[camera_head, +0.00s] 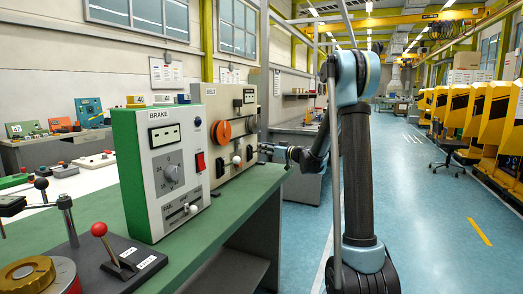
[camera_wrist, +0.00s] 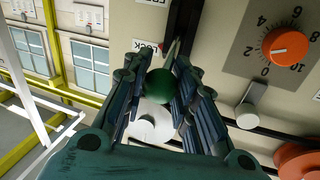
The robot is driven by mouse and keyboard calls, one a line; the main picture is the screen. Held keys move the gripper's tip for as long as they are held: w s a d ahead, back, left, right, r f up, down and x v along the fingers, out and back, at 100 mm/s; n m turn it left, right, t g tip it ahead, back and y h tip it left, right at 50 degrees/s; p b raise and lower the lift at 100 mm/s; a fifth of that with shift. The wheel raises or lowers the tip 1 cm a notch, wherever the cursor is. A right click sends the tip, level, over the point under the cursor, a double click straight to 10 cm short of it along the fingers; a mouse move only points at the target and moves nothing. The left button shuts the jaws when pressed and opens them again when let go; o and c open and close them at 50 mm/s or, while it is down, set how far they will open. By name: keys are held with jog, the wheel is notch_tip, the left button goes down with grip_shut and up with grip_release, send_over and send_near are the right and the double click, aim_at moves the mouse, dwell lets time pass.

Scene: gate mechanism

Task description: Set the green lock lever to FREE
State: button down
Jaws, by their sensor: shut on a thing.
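The green lock lever shows in the wrist view as a dark green ball knob (camera_wrist: 160,86). My gripper (camera_wrist: 160,74) has its ribbed fingers on either side of the knob and is shut on it. The knob is beside a "LOCK" label (camera_wrist: 146,46) on the beige panel (camera_wrist: 225,20). A dark slot (camera_wrist: 183,22) runs up from behind the knob. A second label at the top edge is cut off. In the head view my gripper (camera_head: 264,150) is at the right edge of the beige panel (camera_head: 222,105); the green knob cannot be made out there.
Near the lever are an orange dial (camera_wrist: 285,45), a white knob (camera_wrist: 247,115) and a larger orange knob (camera_wrist: 298,160). The BRAKE box (camera_head: 160,170) stands nearer on the green bench (camera_head: 235,205). A red-knobbed lever (camera_head: 99,230) is in front. The aisle at right is clear.

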jog(key=shift+w+d+f, duration=0.1)
jog(key=shift+d+f, duration=0.25)
jog(key=shift+f, duration=0.45)
jog(key=shift+d+f, duration=0.35)
jog(key=shift+f, duration=1.35)
jog(key=shift+a+f, duration=0.15)
jog(key=shift+f, duration=0.75)
jog(key=shift+w+a, duration=0.1)
jog(key=c, duration=1.3)
grip_release()
jog(key=shift+w+f, duration=0.15)
jog(key=shift+f, duration=0.05)
jog(key=shift+w+f, duration=0.2)
jog(key=shift+s+a+r, duration=0.15)
jog(key=shift+s+r, duration=0.1)
jog(key=shift+s, duration=0.1)
